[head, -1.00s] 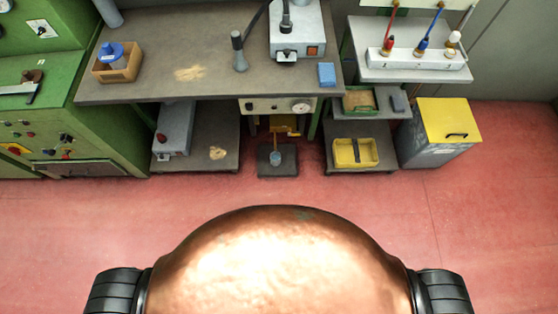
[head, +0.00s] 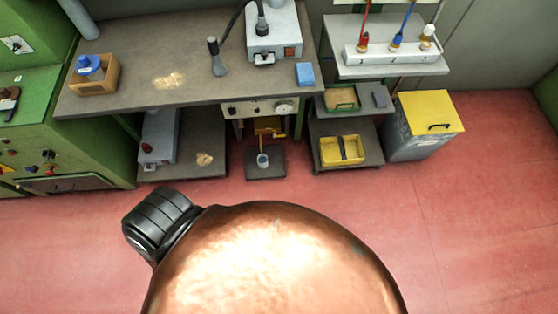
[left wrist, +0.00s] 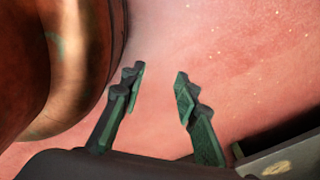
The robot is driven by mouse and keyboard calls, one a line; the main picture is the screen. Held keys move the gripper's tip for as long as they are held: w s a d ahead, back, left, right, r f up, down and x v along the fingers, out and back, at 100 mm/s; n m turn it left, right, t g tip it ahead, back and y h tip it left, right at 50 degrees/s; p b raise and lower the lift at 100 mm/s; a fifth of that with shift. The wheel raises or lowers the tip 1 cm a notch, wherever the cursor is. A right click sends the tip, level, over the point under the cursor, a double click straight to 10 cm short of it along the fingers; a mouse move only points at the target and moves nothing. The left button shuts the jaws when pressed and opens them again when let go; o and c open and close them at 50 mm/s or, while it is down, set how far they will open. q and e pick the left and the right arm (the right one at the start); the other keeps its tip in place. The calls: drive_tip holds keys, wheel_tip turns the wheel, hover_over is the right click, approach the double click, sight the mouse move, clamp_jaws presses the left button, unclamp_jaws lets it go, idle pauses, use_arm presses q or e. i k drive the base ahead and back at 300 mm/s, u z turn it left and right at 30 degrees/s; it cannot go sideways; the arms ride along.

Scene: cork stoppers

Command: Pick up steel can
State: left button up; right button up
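A small grey can-like vessel (head: 263,160) stands on a low dark platform under the workbench in the head view; it is too small to tell for sure whether it is the steel can. My left gripper (left wrist: 160,77) shows in the left wrist view. Its two fingers are apart, with nothing between them but the red floor behind. No can shows in the left wrist view. My left gripper is not seen in the head view, and my right gripper is in neither view.
The workbench (head: 135,84) stands behind the vessel, its top overhanging it. A yellow tray (head: 342,150) sits on a low shelf to the right, beside a yellow-lidded bin (head: 430,118). The red floor (head: 440,225) in front is clear.

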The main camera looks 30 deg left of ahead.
sight(263, 159)
drive_tip(key=z, duration=0.05)
drive_tip(key=i, duration=0.9)
drive_tip(key=u, duration=3.05)
